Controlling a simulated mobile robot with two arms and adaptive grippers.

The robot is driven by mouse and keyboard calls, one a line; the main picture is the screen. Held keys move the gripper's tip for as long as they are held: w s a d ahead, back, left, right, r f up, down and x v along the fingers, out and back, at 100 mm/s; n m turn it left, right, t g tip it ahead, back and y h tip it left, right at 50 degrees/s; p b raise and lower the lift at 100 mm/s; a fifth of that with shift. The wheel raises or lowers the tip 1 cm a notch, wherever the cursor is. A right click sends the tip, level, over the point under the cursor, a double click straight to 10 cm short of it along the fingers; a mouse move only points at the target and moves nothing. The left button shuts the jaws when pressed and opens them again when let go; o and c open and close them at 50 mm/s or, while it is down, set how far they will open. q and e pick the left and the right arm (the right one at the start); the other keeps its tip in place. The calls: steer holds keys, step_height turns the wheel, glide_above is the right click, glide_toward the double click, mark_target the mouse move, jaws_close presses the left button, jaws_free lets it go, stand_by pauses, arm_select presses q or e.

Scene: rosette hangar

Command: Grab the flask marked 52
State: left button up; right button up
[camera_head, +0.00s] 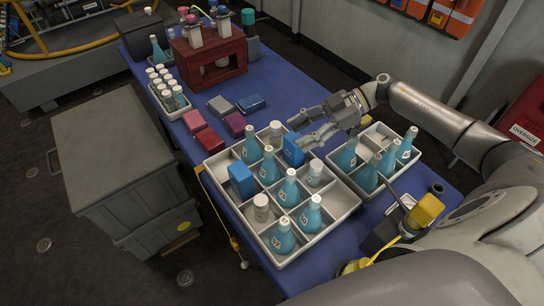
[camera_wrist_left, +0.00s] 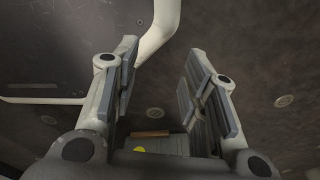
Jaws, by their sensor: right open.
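Several teal conical flasks with white caps stand in a large divided white tray (camera_head: 343,205), among them a front flask (camera_head: 282,238), a middle flask (camera_head: 289,192) and a back flask (camera_head: 251,150). More flasks (camera_head: 346,156) stand in a second divided tray (camera_head: 408,168) to the right. The flasks carry small labels, too small to read, so I cannot tell which is 52. My right gripper (camera_head: 298,131) is open and empty above the large tray's back right edge, near a blue box (camera_head: 293,151). My left gripper (camera_wrist_left: 163,62) is open and empty in the left wrist view.
The blue table (camera_head: 285,93) also holds a small tray of white-capped vials (camera_head: 165,88), red and grey boxes (camera_head: 207,139) and a dark red rack (camera_head: 210,58). A grey crate (camera_head: 115,145) stands left of the table. A yellow-topped object (camera_head: 425,210) is at the right.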

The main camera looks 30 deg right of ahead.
mark_target(272, 148)
steer(key=x, duration=0.4)
steer(key=shift+s+a+r+p, duration=0.25)
steer(key=shift+s+p, duration=0.05)
steer(key=shift+w+a+f, duration=0.1)
steer(key=shift+a+f, duration=0.05)
steer(key=shift+a, duration=0.05)
steer(key=p+x, duration=0.1)
steer(key=x, duration=0.3)
steer(key=shift+w+a, duration=0.3)
steer(key=shift+a, duration=0.1)
steer(key=shift+w+a+f, duration=0.1)
steer(key=shift+a+f, duration=0.05)
steer(key=shift+c, duration=0.2)
steer(key=c, duration=1)
arm_select(q)
steer(key=shift+s+a+r, duration=0.35)
steer(key=shift+s+r, duration=0.15)
steer(key=shift+s, duration=0.15)
steer(key=shift+s+a+r, duration=0.35)
steer(key=shift+s+r, duration=0.1)
steer(key=shift+s, duration=0.15)
arm_select(e)
jaws_close()
